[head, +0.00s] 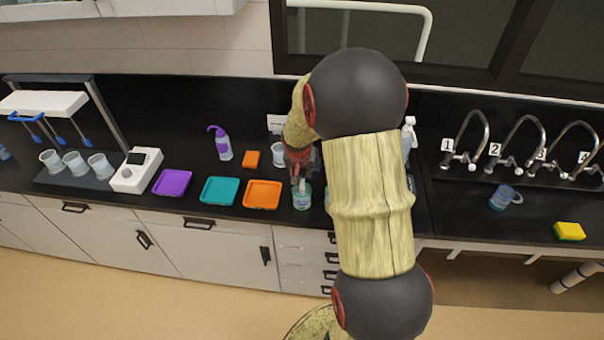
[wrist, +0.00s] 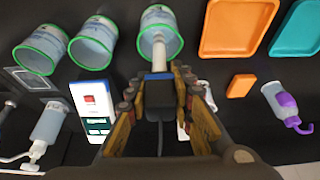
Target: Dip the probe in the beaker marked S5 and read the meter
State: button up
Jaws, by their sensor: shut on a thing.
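My gripper (head: 300,172) is shut on the probe (wrist: 158,78), a grey rod with a blue collar and a dark cable. In the wrist view the probe's tip lies across the mouth of a green-rimmed beaker (wrist: 175,38). In the head view this beaker (head: 302,202) stands just below my gripper at the counter's front, beside the orange tray. I cannot tell how deep the tip is or whether it touches liquid. Two more green-rimmed beakers (wrist: 92,42) (wrist: 40,50) stand alongside. No beaker marking is legible. A white box with a red panel (wrist: 92,108), possibly the meter, lies behind them.
Orange (head: 262,208), teal (head: 220,203) and purple (head: 173,183) trays line the counter left of my gripper. A purple-capped bottle (head: 222,146) stands behind. A white instrument (head: 137,172) is farther left. The sink side has numbered taps, a blue mug (head: 500,199) and a sponge (head: 569,231).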

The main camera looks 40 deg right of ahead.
jog(key=shift+f+b, duration=2.1)
jog(key=shift+f, duration=0.1)
jog(key=shift+r, duration=0.1)
dwell(0.4)
